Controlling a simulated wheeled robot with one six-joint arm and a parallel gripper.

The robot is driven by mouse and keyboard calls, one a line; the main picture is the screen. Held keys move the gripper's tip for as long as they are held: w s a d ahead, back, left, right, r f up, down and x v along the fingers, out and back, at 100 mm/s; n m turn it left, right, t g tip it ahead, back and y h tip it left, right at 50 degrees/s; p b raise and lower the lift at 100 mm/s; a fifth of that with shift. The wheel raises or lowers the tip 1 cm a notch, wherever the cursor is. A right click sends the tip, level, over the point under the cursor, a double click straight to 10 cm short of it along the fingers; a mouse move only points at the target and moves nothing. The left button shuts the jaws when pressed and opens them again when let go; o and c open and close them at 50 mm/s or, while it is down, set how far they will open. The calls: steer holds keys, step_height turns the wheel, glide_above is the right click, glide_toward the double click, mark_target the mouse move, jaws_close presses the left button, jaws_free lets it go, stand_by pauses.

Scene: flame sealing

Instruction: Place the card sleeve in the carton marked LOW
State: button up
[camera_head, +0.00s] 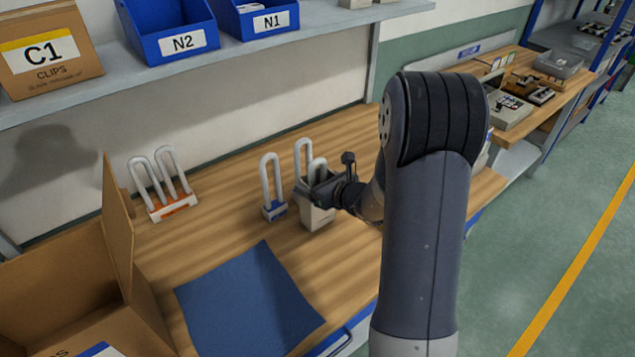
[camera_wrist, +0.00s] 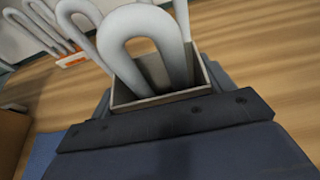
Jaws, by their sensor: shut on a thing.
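A pale, open-topped card sleeve (camera_head: 318,217) with white U-shaped tubes standing out of its top is at the middle of the bench. My gripper (camera_head: 318,190) is shut on it at its upper part, coming from the right. In the wrist view the sleeve's rim (camera_wrist: 158,99) shows just beyond the dark bar of my gripper (camera_wrist: 165,122). Whether its base touches the bench is unclear. A brown carton (camera_head: 60,285) stands open at the lower left, one flap raised. Its printed label is cut off, so I cannot read LOW on it.
A blue-based holder (camera_head: 275,210) with one U-tube stands just left of the sleeve. An orange-marked holder (camera_head: 172,207) with U-tubes stands farther left. A blue mat (camera_head: 248,305) lies flat between sleeve and carton. Above is a shelf (camera_head: 335,17) with blue bins (camera_head: 168,28).

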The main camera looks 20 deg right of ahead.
steer(key=o, duration=1.2)
